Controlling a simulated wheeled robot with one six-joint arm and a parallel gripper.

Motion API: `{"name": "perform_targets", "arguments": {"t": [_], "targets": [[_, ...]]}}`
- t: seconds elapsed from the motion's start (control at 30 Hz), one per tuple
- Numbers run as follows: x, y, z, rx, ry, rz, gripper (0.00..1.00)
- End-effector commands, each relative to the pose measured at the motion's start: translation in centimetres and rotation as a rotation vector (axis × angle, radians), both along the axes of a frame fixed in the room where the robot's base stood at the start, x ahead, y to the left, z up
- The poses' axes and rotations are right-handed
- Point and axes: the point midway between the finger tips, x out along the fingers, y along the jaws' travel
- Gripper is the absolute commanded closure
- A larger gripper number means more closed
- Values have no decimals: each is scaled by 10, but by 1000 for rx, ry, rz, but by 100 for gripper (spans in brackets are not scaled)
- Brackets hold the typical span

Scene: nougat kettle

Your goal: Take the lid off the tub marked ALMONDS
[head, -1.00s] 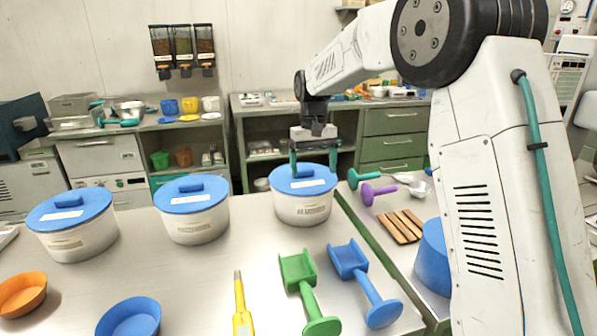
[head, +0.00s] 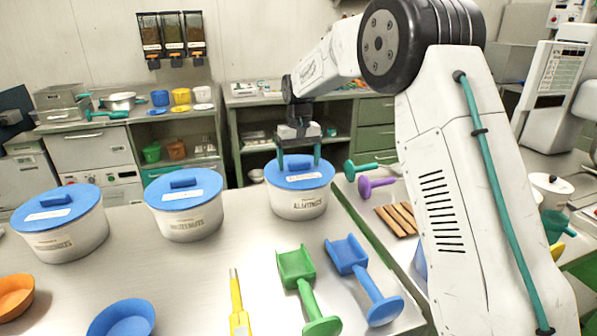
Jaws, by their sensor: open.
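The tub marked ALMONDS (head: 298,204) is white with a blue lid (head: 291,179) seated on it. It stands on the steel table, right of two similar tubs. My gripper (head: 298,166) points down over this lid, its two teal fingers apart, one to each side of the lid's raised handle area.
Two more blue-lidded tubs, a middle one (head: 186,219) and a left one (head: 62,236), stand left. A green scoop (head: 297,268), a blue scoop (head: 349,256) and a yellow-handled tool (head: 238,308) lie in front. Wooden slats (head: 397,218) lie right.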

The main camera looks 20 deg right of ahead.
Motion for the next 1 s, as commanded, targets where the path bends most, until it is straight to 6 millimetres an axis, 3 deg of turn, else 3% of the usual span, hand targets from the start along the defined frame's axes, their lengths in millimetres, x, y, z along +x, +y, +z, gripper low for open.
{"name": "perform_targets", "arguments": {"t": [0.13,0.17,0.3,0.33,0.73,1.0], "targets": [[0,0,0,0,0,0,11],[0,0,0,0,0,0,16],[0,0,0,0,0,0,55],[0,0,0,0,0,0,60],[0,0,5,0,-1,0,60],[0,0,30,0,-2,0,60]]}}
